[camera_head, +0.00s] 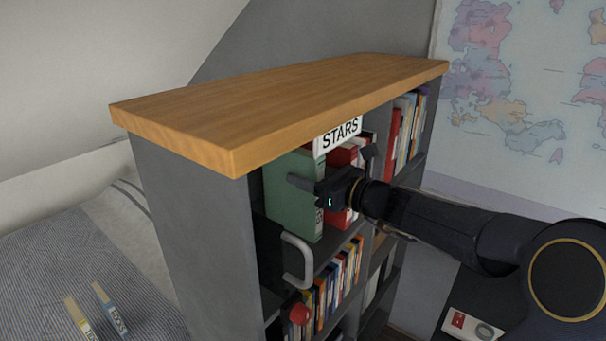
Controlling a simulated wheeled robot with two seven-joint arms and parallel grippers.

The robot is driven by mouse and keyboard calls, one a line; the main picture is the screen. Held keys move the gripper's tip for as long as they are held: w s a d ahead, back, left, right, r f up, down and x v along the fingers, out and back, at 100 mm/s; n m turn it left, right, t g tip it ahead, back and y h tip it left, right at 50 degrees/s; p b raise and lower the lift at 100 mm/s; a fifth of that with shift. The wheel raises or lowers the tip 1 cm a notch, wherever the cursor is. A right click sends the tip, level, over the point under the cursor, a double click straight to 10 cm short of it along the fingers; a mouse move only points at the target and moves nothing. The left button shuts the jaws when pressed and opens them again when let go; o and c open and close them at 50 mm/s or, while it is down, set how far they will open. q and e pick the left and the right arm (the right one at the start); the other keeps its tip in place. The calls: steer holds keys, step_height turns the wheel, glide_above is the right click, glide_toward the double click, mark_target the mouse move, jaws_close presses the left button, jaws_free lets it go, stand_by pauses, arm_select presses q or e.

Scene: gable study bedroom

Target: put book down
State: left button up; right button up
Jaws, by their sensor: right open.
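A green book (285,200) stands upright on the upper shelf of the grey bookcase, at its left end under the STARS sign (338,136). My right gripper (333,169) is open in front of this shelf, with one finger over the green book's face and spine and the other to the right near the red books (342,156). I cannot tell whether a finger touches the green book. The gripper hides part of its spine and of the red books. My left gripper is not in view.
The bookcase's wooden top (280,97) is bare. A grey handle (296,262) sticks out below the upper shelf. More books (335,283) fill the lower shelf. Two small books (108,309) lie on the striped bed at left. A white box (470,325) is at lower right.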

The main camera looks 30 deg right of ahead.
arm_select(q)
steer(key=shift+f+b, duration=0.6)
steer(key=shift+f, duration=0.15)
arm_select(e)
steer(key=v, duration=1)
steer(key=shift+s, duration=0.35)
steer(key=shift+d, duration=0.1)
